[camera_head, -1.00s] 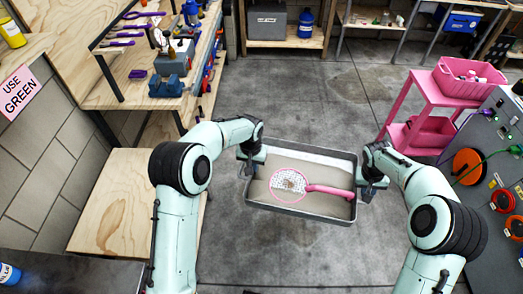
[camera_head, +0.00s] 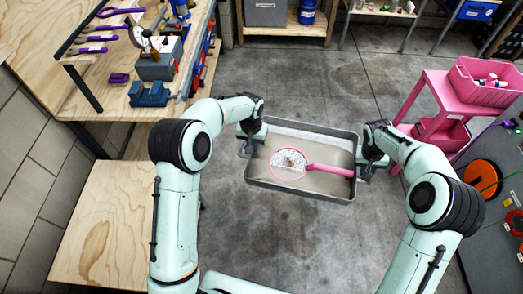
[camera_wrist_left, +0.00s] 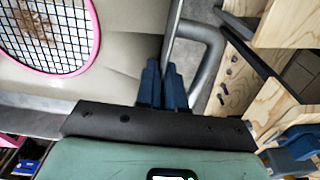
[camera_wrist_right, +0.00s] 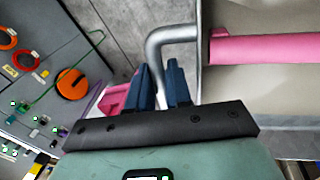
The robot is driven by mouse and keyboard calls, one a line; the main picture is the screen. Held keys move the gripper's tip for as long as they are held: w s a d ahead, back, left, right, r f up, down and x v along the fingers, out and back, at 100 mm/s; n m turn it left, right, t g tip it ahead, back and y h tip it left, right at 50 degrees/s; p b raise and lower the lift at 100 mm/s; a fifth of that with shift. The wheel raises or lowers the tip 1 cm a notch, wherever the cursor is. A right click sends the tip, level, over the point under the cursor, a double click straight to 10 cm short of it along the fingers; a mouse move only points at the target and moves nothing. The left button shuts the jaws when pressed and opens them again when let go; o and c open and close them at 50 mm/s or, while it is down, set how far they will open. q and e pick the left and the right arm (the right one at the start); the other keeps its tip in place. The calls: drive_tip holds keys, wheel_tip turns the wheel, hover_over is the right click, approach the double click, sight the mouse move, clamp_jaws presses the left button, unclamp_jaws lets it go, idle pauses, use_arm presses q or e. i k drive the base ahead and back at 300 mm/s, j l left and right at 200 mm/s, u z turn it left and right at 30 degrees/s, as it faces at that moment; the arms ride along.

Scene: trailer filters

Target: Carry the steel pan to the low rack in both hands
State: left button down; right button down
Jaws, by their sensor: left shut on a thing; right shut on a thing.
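The steel pan (camera_head: 300,190) is a grey rectangular tray held out in front of me, with a pale beige layer inside. A pink-rimmed sieve (camera_head: 288,164) with a pink handle lies in it, with brown bits on its mesh. My left gripper (camera_head: 250,140) is shut on the pan's left tube handle; that handle (camera_wrist_left: 208,50) shows in the left wrist view. My right gripper (camera_head: 366,165) is shut on the right handle, which also shows in the right wrist view (camera_wrist_right: 168,38). The pan looks roughly level. I cannot tell which stand is the low rack.
A low wooden platform (camera_head: 105,225) stands at the left, below a workbench with a blue vise (camera_head: 150,93). A pink cart (camera_head: 440,90) and a grey panel (camera_head: 500,235) stand at the right. A wooden shelf (camera_head: 285,28) is at the back. The floor (camera_head: 310,85) beyond the pan is clear.

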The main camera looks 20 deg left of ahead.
sight(122, 217)
drive_tip(key=i, duration=1.25)
drive_tip(key=u, duration=3.45)
